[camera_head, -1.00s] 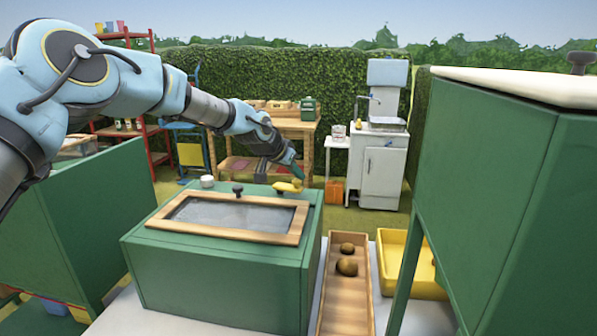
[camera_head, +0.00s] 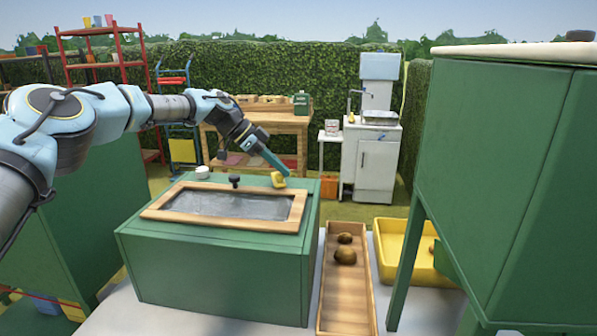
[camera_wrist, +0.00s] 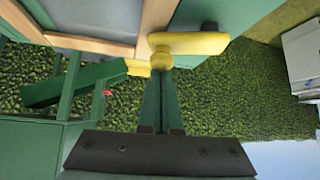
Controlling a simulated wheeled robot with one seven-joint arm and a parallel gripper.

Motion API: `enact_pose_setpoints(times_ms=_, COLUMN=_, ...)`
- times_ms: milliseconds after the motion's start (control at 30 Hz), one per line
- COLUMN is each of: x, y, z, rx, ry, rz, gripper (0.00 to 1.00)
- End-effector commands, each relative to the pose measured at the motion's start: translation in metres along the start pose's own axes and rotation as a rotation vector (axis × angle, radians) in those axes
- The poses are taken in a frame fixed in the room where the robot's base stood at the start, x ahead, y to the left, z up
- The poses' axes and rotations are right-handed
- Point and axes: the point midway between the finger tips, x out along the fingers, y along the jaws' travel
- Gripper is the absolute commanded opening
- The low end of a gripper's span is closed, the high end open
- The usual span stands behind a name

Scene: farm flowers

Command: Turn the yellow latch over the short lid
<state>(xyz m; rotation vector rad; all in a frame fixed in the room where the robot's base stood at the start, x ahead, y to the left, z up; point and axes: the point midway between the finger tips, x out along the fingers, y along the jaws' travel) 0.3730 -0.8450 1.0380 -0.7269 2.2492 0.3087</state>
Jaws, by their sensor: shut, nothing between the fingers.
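The yellow latch (camera_head: 278,180) is on the top of the green box (camera_head: 210,270), by the back right corner of the wood-framed lid (camera_head: 205,227). My gripper (camera_head: 285,172) is shut and points down at the latch, with nothing held. Whether that end overlaps the lid, and whether the fingers touch the latch, I cannot tell.
A white knob (camera_head: 203,172) is at the box's back left. A wooden tray (camera_head: 345,300) with brown lumps and a yellow bin (camera_head: 392,255) stand to the right. A large green cabinet (camera_head: 500,170) rises at far right. A wooden workbench (camera_head: 255,125) stands behind.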

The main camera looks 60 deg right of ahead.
Motion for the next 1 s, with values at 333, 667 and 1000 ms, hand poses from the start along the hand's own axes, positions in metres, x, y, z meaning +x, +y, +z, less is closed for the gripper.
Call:
enact_pose_setpoints(times_ms=333, x=-0.006, y=0.001, z=0.006, rx=-0.010, ry=-0.003, rz=-0.010, gripper=0.00)
enact_pose_setpoints(times_ms=667, x=-0.006, y=-0.012, z=0.004, rx=-0.010, ry=-0.003, rz=-0.010, gripper=0.00)
enact_pose_setpoints(times_ms=1000, x=-0.005, y=-0.015, z=0.006, rx=-0.010, ry=-0.004, rz=-0.010, gripper=0.00)
